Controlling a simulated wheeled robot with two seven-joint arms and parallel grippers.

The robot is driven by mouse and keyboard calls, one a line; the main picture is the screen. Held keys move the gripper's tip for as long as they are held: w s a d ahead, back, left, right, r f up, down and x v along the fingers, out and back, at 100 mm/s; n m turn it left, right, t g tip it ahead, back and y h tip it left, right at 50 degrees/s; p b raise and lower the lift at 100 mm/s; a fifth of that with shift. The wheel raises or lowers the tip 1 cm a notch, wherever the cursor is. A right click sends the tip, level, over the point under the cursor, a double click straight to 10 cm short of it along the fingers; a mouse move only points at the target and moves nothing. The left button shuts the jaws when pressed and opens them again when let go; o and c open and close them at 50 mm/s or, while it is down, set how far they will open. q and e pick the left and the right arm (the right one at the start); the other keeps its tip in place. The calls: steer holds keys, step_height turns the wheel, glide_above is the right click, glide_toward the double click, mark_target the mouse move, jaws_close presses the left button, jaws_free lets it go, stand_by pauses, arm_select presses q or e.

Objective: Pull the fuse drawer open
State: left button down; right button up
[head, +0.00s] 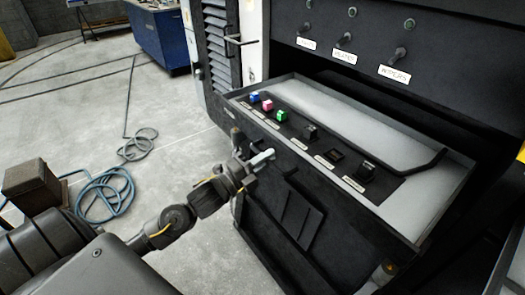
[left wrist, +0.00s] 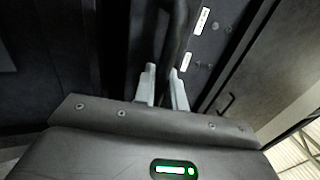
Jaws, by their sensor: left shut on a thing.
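The fuse drawer (head: 345,110) is a grey-rimmed tray standing out from the dark cabinet, with its inside showing. Blue, pink and green fuses (head: 282,115) and several black ones sit in a labelled row along its front. My left gripper (head: 263,158) is at the drawer's dark front face. In the left wrist view, the pale fingers (left wrist: 164,88) are closed about a dark handle bar (left wrist: 178,30). The handle (head: 289,172) is partly hidden by the gripper in the head view. My right gripper is not in view.
The cabinet (head: 440,50) has labelled switches above the drawer. A coiled blue hose (head: 105,192) and a brown box (head: 30,184) are at the left. A blue workbench (head: 165,38) stands at the back.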

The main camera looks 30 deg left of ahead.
arm_select(q)
steer(key=shift+s+a, duration=0.1)
steer(key=shift+s, duration=0.35)
steer(key=c, duration=1.5)
jaws_free()
steer(key=shift+c, duration=0.2)
